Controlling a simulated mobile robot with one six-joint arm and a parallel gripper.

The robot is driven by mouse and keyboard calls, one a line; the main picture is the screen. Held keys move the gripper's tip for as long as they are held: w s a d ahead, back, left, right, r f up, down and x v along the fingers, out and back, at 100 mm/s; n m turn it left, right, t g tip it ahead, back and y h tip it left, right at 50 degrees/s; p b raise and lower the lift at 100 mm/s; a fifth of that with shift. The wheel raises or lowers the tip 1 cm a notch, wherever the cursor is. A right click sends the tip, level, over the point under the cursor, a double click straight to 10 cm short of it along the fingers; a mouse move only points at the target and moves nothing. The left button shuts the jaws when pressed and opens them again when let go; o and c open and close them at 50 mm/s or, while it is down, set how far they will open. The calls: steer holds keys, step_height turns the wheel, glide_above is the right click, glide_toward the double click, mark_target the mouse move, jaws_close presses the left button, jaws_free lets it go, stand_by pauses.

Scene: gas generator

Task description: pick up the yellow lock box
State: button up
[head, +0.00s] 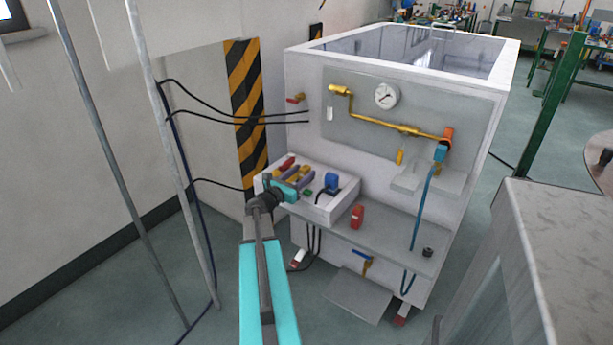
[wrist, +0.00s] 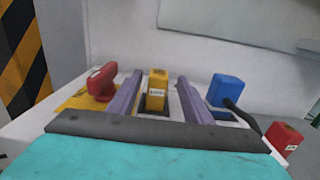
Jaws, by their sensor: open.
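The yellow lock box (wrist: 157,90) stands upright in a dark slot of the white tray in the wrist view, with a small white label on its front. My gripper (wrist: 159,80) is open, its two purple-grey fingers pointing forward on either side of the box. A gap shows between the box and each finger, the right one looking wider. In the head view my gripper (head: 300,176) is over the white tray (head: 322,215) on the machine's front shelf. The box is too small and hidden there to make out surely.
A red handle (wrist: 102,82) on a yellow base is close left of the fingers. A blue block (wrist: 226,90) with a black cable is to the right. A red box (head: 357,217) stands on the shelf (head: 395,238). The machine's panel (head: 365,120) with gauge and yellow pipe rises behind.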

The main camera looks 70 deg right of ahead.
mark_target(309, 166)
steer(key=shift+s+d, duration=0.2)
steer(key=shift+d, duration=0.45)
steer(key=shift+x, duration=2.6)
steer(key=shift+r, duration=0.1)
jaws_close()
steer(key=shift+r, duration=0.15)
